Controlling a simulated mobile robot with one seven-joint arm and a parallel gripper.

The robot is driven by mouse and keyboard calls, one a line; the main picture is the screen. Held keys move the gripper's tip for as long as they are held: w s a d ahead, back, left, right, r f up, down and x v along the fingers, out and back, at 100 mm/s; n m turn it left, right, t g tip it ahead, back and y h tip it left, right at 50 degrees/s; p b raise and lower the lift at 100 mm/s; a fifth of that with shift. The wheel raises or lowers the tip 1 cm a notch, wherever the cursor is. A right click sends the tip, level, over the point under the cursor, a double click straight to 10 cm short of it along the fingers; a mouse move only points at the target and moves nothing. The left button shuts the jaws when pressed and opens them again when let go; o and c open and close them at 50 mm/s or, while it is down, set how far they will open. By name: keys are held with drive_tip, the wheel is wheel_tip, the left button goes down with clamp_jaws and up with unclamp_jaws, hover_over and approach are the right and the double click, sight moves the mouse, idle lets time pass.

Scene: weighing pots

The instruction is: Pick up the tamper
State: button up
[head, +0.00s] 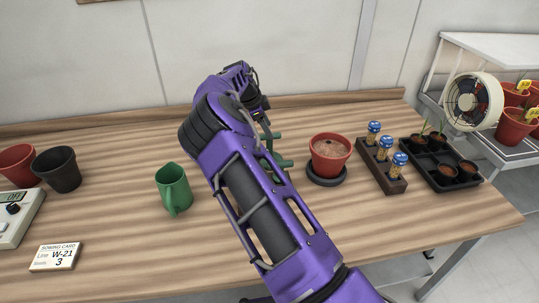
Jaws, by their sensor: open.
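A dark green object (284,163), which may be the tamper, stands on the wooden bench just right of my forearm, left of the red pot. My arm covers much of it, so I cannot make out its full shape. My gripper (265,122) is at the far end of the purple arm, pointing down, largely hidden behind the arm's links. It is open, near the top of the green object. I cannot tell whether it touches it.
On the wooden bench (110,225), a green jug (173,190) stands left of my arm. A red soil-filled pot (329,155) on a dark saucer, a rack of vials (381,170) and a black seedling tray (442,168) stand right. Empty pots (58,170), scale (14,219) and card (56,257) are left.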

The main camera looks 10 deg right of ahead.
sight(269, 148)
drive_tip(key=shift+x, duration=2.7)
drive_tip(key=shift+a, duration=0.1)
clamp_jaws()
